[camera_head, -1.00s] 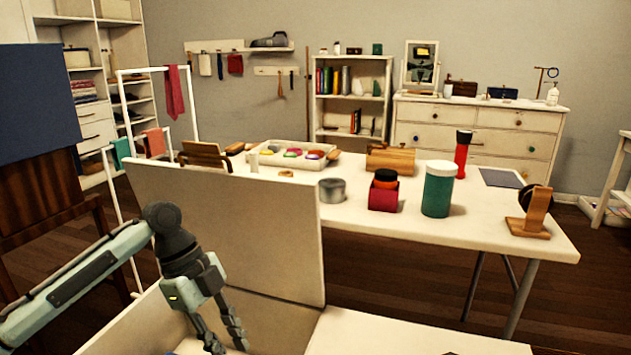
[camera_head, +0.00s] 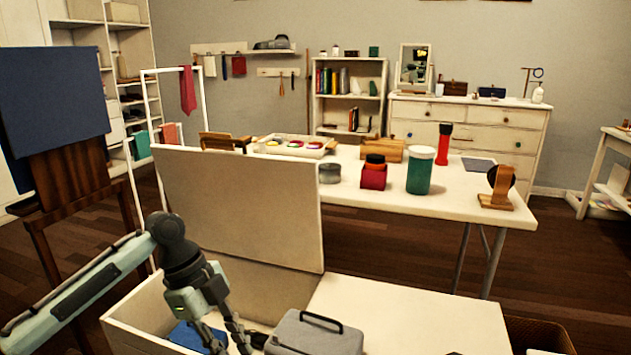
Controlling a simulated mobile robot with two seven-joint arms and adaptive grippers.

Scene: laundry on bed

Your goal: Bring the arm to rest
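My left arm comes in from the left, and its gripper (camera_head: 230,345) points down over the open white chest (camera_head: 130,334). Its two fingers are spread apart, with nothing visible between them. The fingertips are close to the bottom edge of the picture. A blue flat item (camera_head: 188,338) shows inside the chest, partly behind the fingers. A grey case with a dark handle (camera_head: 318,338) is just right of the gripper; I cannot tell whether they touch. My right gripper is not in view.
The chest's raised lid (camera_head: 240,208) stands behind the gripper. Beyond it is a white table (camera_head: 450,200) holding a green jar (camera_head: 420,172), a red box (camera_head: 373,178) and a headphone stand (camera_head: 498,190). A wooden chair (camera_head: 75,180) stands at the left. A wicker basket (camera_head: 540,335) is at the lower right.

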